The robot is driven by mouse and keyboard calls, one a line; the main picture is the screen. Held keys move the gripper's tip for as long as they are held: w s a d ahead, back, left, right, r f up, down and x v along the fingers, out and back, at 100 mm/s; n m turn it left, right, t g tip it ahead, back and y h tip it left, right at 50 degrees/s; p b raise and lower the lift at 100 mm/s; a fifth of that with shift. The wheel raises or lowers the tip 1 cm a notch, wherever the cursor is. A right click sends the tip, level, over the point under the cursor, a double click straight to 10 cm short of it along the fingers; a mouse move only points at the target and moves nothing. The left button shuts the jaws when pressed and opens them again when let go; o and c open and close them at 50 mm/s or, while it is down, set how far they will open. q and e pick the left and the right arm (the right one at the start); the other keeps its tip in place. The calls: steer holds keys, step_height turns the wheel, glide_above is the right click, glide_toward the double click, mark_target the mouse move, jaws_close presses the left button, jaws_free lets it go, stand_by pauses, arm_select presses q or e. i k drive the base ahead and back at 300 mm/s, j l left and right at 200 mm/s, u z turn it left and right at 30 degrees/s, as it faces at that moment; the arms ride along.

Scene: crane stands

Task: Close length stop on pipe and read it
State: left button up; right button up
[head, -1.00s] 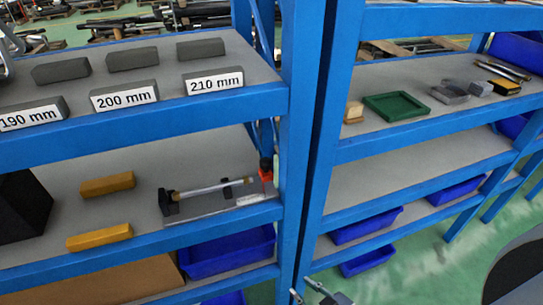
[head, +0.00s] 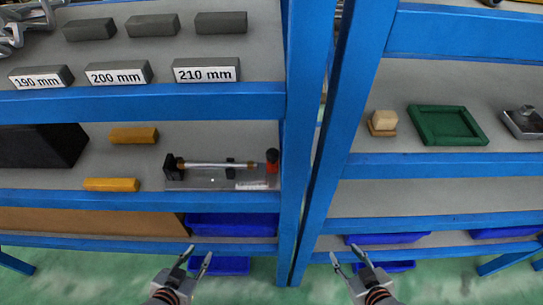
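The pipe (head: 204,164) lies level in a measuring fixture on the left rack's middle shelf. A black end block (head: 173,167) stands at its left end. A small black sliding piece (head: 231,163) sits on the pipe right of its middle, and a red and black piece (head: 272,164) stands at the right end. I cannot tell which piece is the length stop, nor read the small white scale (head: 252,186). My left gripper (head: 199,256) is open and empty, below and in front of that shelf. My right gripper (head: 349,259) is open and empty, in front of the right rack.
Gray blocks stand behind labels 190 mm (head: 40,79), 200 mm (head: 118,75) and 210 mm (head: 207,70) on the upper shelf. Two yellow bars (head: 134,136) and a black box (head: 40,146) are left of the fixture. Blue uprights (head: 310,120) divide the racks. A green tray (head: 447,125) is right.

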mark_target(273, 155)
steer(key=k+j+z, duration=0.1)
steer(key=k+z, duration=0.25)
steer(key=k+j+z, duration=0.1)
steer(key=z, duration=0.25)
steer(key=k+l+z, duration=0.1)
steer(key=k+z, duration=0.25)
steer(key=i, duration=0.5)
